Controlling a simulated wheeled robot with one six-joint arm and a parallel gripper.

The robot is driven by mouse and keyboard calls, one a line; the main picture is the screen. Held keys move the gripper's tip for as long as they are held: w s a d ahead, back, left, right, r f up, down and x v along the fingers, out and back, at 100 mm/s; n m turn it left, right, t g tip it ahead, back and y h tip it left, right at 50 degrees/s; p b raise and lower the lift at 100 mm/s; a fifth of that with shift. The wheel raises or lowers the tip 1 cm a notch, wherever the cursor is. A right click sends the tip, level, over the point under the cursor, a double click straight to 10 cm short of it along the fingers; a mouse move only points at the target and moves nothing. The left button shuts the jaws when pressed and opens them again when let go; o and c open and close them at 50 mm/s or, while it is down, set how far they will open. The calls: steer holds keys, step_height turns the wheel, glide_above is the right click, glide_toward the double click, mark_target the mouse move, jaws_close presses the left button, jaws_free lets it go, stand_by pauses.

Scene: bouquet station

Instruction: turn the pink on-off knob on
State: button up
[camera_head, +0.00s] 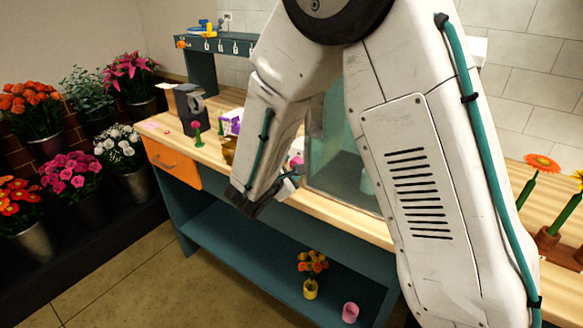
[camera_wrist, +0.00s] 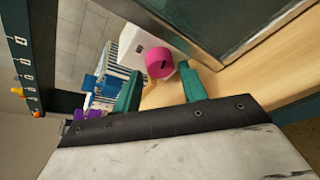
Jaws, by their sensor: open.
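The pink knob (camera_wrist: 159,62) is round with a dark mark on its face, and it sits on the front of a white box (camera_wrist: 140,42) in the wrist view. My gripper (camera_wrist: 161,72) is open, with its two teal fingers apart and empty. The knob shows between and just beyond the fingertips; whether they touch it I cannot tell. In the head view my gripper (camera_head: 291,178) is low over the front of the workbench, and a bit of pink (camera_head: 296,161) shows beside it. My arm hides most of the box there.
A glass-panelled cabinet (camera_head: 340,150) stands right beside the gripper on the wooden bench (camera_head: 220,152); its dark frame (camera_wrist: 215,25) is close in the wrist view. A dark grey machine (camera_head: 188,105) stands further left. Flower buckets (camera_head: 80,200) line the left wall.

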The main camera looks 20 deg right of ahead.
steer(key=shift+w+d+f, duration=0.2)
steer(key=shift+w+d, duration=0.25)
steer(key=shift+w, duration=0.05)
steer(key=c, duration=0.7)
steer(key=shift+s+d+m+t, duration=0.15)
steer(key=shift+m+t, duration=0.65)
steer(key=shift+m, duration=0.9)
steer(key=shift+y, duration=0.3)
steer(key=o, duration=0.7)
